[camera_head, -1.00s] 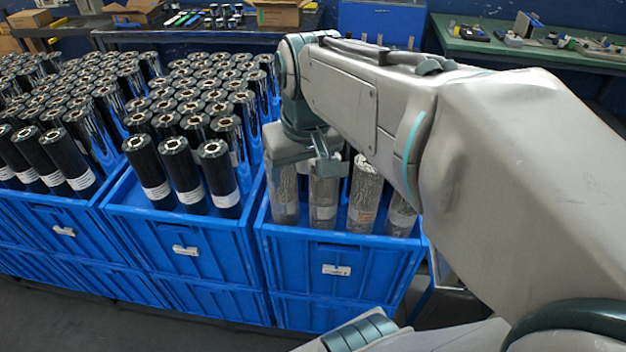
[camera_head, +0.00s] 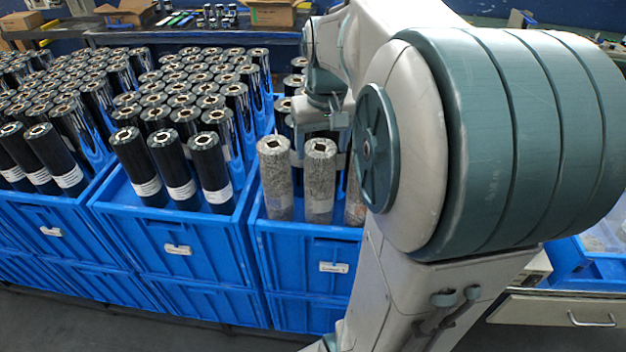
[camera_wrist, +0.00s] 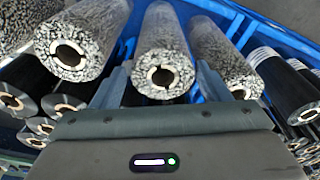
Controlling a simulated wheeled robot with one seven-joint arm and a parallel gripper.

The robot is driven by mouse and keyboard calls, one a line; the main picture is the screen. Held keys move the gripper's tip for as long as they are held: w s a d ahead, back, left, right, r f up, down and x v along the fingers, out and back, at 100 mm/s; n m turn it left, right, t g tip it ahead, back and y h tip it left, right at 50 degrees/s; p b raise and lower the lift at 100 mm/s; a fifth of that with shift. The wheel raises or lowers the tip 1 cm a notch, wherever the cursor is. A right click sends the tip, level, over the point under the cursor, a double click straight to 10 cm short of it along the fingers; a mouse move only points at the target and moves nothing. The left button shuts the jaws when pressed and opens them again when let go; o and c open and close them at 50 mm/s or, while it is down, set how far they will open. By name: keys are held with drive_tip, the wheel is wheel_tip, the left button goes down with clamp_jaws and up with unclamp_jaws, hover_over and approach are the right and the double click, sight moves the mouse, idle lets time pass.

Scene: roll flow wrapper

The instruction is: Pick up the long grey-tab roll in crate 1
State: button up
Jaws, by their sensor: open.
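Grey speckled rolls stand upright in the front of the right-hand blue crate (camera_head: 305,268). The left one (camera_head: 276,180) and the middle one (camera_head: 319,182) show clearly; a third is partly hidden by my arm. I cannot tell a grey tab on any of them. My gripper (camera_head: 322,118) is above the crate, behind the front speckled rolls; its fingertips are hidden there. In the wrist view my gripper (camera_wrist: 162,82) is open, with a speckled roll (camera_wrist: 164,45) in the gap between its fingers. Whether the fingers touch it is unclear.
Black rolls stand close around in the wrist view (camera_wrist: 280,88). The middle crate (camera_head: 175,240) and left crate hold many black rolls. A dark bench with cardboard boxes (camera_head: 270,14) is at the back. My arm hides the crate's right side.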

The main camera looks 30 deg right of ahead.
sight(319, 187)
drive_tip(key=shift+w+a+f+p, duration=0.1)
drive_tip(key=shift+w+f+p, duration=0.15)
drive_tip(key=shift+f, duration=1.2)
drive_tip(key=shift+w+f+p, duration=0.1)
drive_tip(key=shift+f+p, duration=0.1)
drive_tip(key=shift+f, duration=1.25)
drive_tip(key=shift+r, duration=0.1)
clamp_jaws()
